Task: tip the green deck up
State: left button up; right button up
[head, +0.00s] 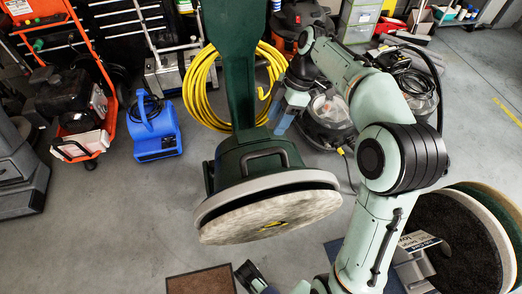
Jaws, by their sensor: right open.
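The green deck (258,158) belongs to a floor machine with a dark green upright column (236,75). It is tilted, with a grey rim around it, and the pale round pad (270,218) under it faces partly toward me. A small dark handle bar sits on the deck's top. My right gripper (280,124) is open, just right of the column and above the deck's far right side. I cannot tell whether its fingers touch the machine.
A blue blower (156,132) and an orange hand truck (92,125) stand at the left. A coiled yellow cable (196,92) hangs behind the column. Round pads (448,245) stand at the lower right. A brown mat (202,281) lies at the bottom. Bare floor lies left of the deck.

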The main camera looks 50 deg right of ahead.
aim_at(261, 151)
jog(key=b+x, duration=0.3)
jog(key=x, duration=0.7)
jog(key=shift+f, duration=0.15)
pick_arm(q)
jog(key=w+a+f+t+y, duration=0.1)
jog(key=w+a+f, duration=0.1)
jog(key=f, duration=0.3)
jog(key=shift+w+a+b, duration=0.35)
jog(key=shift+w+a, duration=0.05)
jog(key=shift+w, duration=0.35)
pick_arm(e)
jog(key=shift+w+a+f, duration=0.1)
jog(key=shift+a+f, duration=0.25)
jog(key=shift+f, duration=0.25)
jog(key=shift+c, duration=0.4)
grip_shut()
pick_arm(q)
jog(key=shift+r, duration=0.1)
pick_arm(e)
jog(key=shift+r, duration=0.1)
